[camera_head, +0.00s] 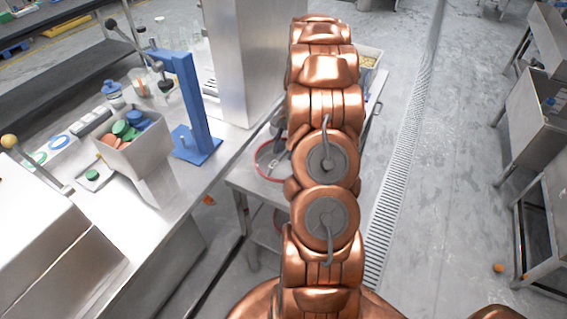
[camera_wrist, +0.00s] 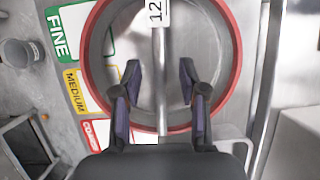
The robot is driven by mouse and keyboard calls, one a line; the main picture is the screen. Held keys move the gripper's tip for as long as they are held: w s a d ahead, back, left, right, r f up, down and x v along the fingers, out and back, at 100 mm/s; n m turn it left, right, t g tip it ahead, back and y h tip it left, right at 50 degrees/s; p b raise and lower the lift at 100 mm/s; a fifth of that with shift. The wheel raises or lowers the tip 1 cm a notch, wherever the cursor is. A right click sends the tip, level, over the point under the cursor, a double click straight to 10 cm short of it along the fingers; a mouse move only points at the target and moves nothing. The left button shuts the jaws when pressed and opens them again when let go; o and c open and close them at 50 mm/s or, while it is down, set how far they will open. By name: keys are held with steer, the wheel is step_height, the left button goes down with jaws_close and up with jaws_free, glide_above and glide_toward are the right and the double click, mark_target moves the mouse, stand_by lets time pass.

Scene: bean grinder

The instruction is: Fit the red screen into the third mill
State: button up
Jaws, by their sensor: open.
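The red screen (camera_wrist: 237,60) is a round sieve with a red rim and a grey bar across its middle, with a white tag reading 12. It lies flat under my gripper in the wrist view. In the head view its red rim (camera_head: 258,163) shows on a steel cart, partly hidden by my arm. My gripper (camera_wrist: 160,71) is open, one finger on each side of the bar, apart from it as far as I can see. I cannot tell which machine is the third mill.
Labels FINE (camera_wrist: 60,35), MEDIUM (camera_wrist: 73,88) and COARSE (camera_wrist: 95,133) lie beside the screen. On the left bench stand a blue press (camera_head: 194,100) and a bin (camera_head: 140,150) of coloured pieces. A drain (camera_head: 400,150) runs along the floor at right.

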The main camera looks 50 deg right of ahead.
jaws_close()
stand_by(0.7)
